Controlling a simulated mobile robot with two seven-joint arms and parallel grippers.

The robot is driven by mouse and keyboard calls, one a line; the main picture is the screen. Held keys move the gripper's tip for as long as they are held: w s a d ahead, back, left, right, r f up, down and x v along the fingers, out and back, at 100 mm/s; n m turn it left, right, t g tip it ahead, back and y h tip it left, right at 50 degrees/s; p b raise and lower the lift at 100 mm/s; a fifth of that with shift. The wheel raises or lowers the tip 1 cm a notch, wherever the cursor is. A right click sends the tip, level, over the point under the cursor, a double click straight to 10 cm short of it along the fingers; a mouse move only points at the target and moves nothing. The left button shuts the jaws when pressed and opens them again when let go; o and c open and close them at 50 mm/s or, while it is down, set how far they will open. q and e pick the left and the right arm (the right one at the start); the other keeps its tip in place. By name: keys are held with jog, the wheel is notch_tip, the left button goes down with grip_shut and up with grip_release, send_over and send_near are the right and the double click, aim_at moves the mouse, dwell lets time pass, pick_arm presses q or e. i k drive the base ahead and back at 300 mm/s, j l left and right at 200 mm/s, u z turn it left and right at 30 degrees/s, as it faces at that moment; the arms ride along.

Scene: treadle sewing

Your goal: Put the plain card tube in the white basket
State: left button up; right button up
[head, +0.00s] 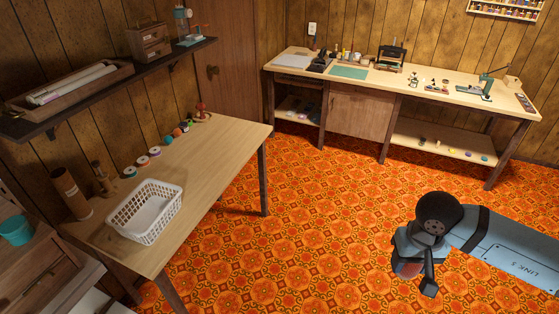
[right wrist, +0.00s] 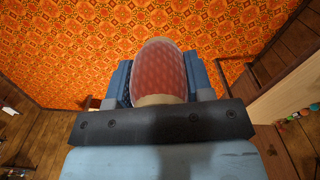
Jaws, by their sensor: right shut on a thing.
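The white basket (head: 160,228), an open lattice one, stands upright on the near left table. A tall brown cylinder (head: 70,195), which looks like a card tube, stands at the table's left end, left of the basket. My right gripper (head: 412,270) is over the open floor at the right, well away from that table. In the right wrist view it is shut on a rounded red thing (right wrist: 159,75) with a net-like pattern and pale ends. Its lower part is hidden by the gripper body. I cannot tell that it is a plain card tube. My left gripper is not in view.
Several coloured spools (head: 155,151) line the back of the near table (head: 225,150). A wall shelf (head: 110,85) hangs above it. A long workbench (head: 430,88) with tools stands along the far wall. The patterned floor (head: 300,240) between is clear.

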aim_at(153, 219)
jog(key=i+u, duration=0.15)
jog(key=u, duration=0.25)
jog(key=i+l+u, duration=0.15)
jog(key=u, duration=0.3)
jog(key=i+l+u, duration=0.1)
jog(key=u, duration=0.3)
jog(key=i+l+u, duration=0.1)
jog(key=u, duration=0.35)
jog(key=l+u, duration=0.4)
jog(key=i+l+u, duration=0.15)
jog(key=u, duration=0.25)
jog(key=i+l+u, duration=0.1)
jog(key=l+u, duration=0.25)
